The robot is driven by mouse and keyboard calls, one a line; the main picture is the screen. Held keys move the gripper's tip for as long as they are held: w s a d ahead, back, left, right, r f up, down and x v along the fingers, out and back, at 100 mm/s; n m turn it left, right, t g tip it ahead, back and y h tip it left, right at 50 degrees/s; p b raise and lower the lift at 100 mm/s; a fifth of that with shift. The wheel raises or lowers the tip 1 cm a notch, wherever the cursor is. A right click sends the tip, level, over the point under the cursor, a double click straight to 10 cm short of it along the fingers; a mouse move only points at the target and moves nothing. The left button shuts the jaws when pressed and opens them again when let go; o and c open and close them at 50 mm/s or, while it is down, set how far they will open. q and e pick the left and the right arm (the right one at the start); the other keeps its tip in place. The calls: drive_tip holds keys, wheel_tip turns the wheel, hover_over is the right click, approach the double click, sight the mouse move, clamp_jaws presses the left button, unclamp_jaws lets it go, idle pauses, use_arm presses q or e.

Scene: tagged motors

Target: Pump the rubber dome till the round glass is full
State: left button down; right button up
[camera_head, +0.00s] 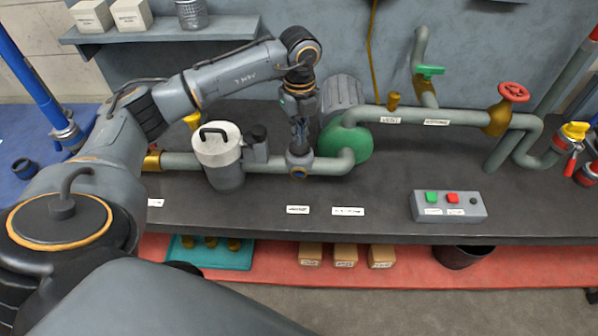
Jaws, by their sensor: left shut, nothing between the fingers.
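A dark rounded cap (257,132), which looks like the rubber dome, sits on a small grey block beside the white-lidded pot. The round glass (298,173) is a small brass-ringed window on the front of a fitting in the grey pipe. Its face looks bluish, but it is too small to tell how full it is. My left gripper (299,147) points down, shut and empty, just above the glass fitting and to the right of the dark cap. I cannot tell whether it touches the fitting. My right gripper is not in view.
The white-lidded pot (222,165) stands left of the cap. A green pump housing (345,142) is close on the right. Further right are a red handwheel (514,92) and a button box (448,206). The dark bench front (250,213) is mostly clear.

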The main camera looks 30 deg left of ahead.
use_arm(q)
drive_tip(key=shift+f, duration=0.3)
wheel_tip(320, 180, up, 3)
drive_tip(key=shift+f+p, duration=0.2)
drive_tip(key=shift+p, duration=0.7)
drive_tip(key=shift+r, duration=0.35)
